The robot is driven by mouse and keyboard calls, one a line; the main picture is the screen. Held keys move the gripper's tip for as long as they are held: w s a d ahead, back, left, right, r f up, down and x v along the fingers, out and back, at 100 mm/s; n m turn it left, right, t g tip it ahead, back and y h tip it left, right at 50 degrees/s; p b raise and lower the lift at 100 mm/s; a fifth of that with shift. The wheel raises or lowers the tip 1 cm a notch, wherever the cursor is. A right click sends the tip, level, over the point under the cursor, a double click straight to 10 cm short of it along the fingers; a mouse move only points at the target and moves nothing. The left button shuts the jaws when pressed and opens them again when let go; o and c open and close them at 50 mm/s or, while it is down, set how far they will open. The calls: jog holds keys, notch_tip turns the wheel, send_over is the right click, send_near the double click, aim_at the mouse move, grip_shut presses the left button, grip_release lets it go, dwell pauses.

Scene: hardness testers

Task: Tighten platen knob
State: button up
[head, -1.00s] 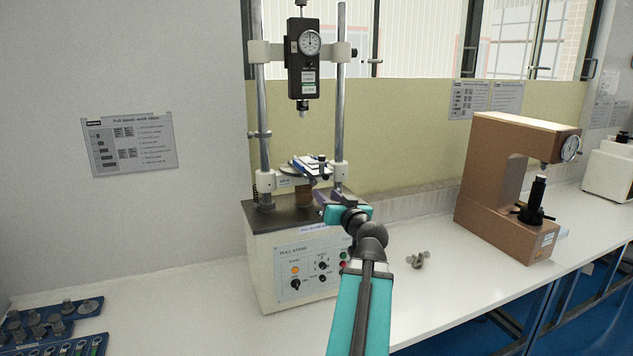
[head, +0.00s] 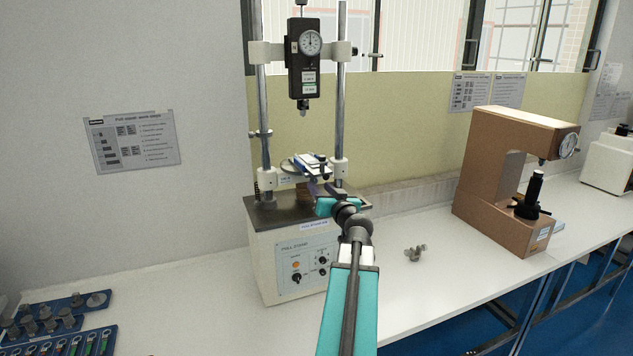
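The pull stand (head: 288,262) stands on the bench left of centre, with a dark top plate and two upright columns. A round platen (head: 303,163) sits low between the columns, under the hanging dial gauge (head: 306,62). My gripper (head: 322,188) is at the platen's front right side, just below and in front of it. The fingers are small and partly hidden by my teal wrist, so I cannot tell whether they are open or hold anything. I cannot make out the platen knob; it may be hidden by my gripper.
A grey wing-shaped part (head: 415,253) lies loose on the white bench (head: 390,290). A brown hardness tester (head: 505,180) stands to the right. A blue tray (head: 60,315) of grey fixtures is at lower left. The bench between tray and stand is clear.

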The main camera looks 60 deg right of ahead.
aim_at(314, 182)
jog(key=shift+p+x, duration=0.7)
jog(key=shift+x, duration=1.15)
jog(key=shift+c, duration=0.5)
grip_shut()
jog(key=shift+f+m+b, duration=0.15)
jog(key=shift+m+b, duration=0.45)
jog(key=shift+b, duration=0.25)
jog(key=shift+m+b, duration=1.95)
jog(key=shift+m, duration=0.45)
